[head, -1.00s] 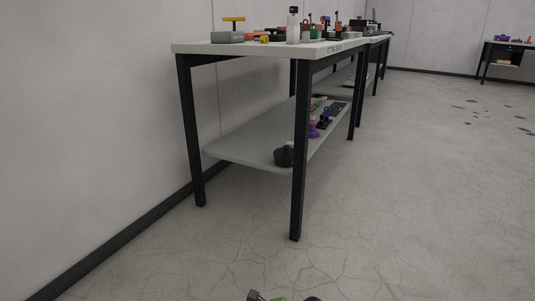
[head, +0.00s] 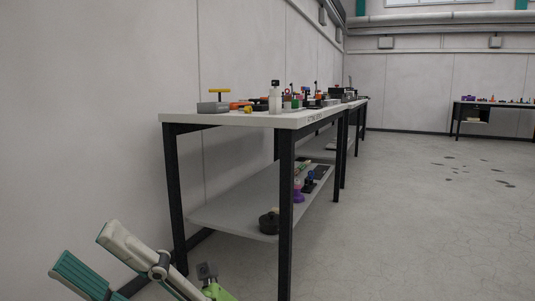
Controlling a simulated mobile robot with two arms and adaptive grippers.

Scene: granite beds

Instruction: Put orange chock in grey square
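Small orange pieces (head: 236,106) lie on the near worktable (head: 180,116), beside a grey block (head: 212,107). They are too small and distant to tell whether one is the orange chock. I cannot make out a grey square for certain.
A yellow T-shaped piece (head: 219,92) and a white bottle (head: 275,99) stand on the worktable. Its lower shelf (head: 230,205) holds a dark round pot (head: 269,222) and a purple piece (head: 298,193). A wall runs along the left.

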